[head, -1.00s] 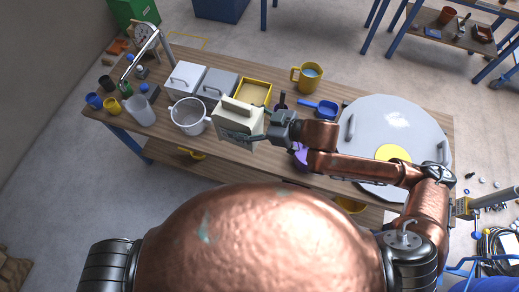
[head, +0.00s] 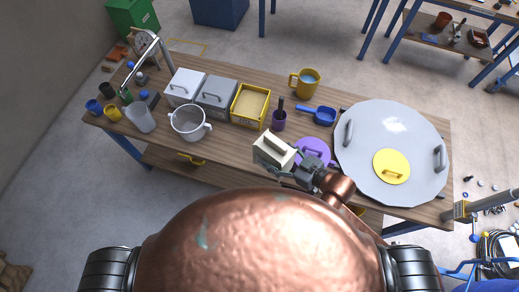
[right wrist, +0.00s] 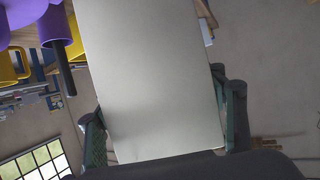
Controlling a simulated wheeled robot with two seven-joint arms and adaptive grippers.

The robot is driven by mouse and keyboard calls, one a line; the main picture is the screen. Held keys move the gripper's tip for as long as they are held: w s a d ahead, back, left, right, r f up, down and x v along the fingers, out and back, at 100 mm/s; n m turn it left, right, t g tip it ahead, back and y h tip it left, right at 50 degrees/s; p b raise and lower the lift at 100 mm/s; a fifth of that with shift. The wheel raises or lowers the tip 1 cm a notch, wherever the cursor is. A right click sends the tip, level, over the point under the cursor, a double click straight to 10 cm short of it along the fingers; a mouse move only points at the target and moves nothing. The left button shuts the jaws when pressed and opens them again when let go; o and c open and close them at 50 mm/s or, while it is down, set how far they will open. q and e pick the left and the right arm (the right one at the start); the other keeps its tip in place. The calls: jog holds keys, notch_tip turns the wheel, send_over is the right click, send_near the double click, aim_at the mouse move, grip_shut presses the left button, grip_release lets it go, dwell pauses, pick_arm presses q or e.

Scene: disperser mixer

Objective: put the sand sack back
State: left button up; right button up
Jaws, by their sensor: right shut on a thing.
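The sand sack (head: 270,153), a cream block with a dark-edged strip on top, is held by my right gripper (head: 297,166). It is over the front edge of the workbench, in front of the yellow sand tray (head: 236,117); its height above the bench is hard to tell. In the right wrist view the sack (right wrist: 150,80) is a plain pale slab between the two dark fingers, which are shut on it. My left gripper is not in view.
A white pot (head: 188,124) stands left of the sack. A purple lid (head: 318,147) lies close behind my right gripper. A purple cup (head: 279,122), blue scoop (head: 321,115) and yellow mug (head: 296,87) stand farther back. A large grey disc (head: 368,125) fills the right end.

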jog(key=w+a+f, duration=0.1)
jog(key=w, duration=0.1)
jog(key=w+a, duration=0.1)
jog(key=w, duration=0.1)
jog(key=w+a+f, duration=0.1)
jog(key=w, duration=0.1)
jog(key=shift+a+f, duration=0.15)
jog(key=shift+f, duration=0.2)
jog(key=w+a+f, duration=0.2)
jog(key=w+f, duration=0.2)
jog(key=f, duration=0.5)
jog(key=shift+w+a+f, duration=0.2)
jog(key=shift+w+a, duration=0.1)
jog(key=shift+w, duration=0.05)
jog(key=shift+f, duration=0.15)
jog(key=o, duration=1.7)
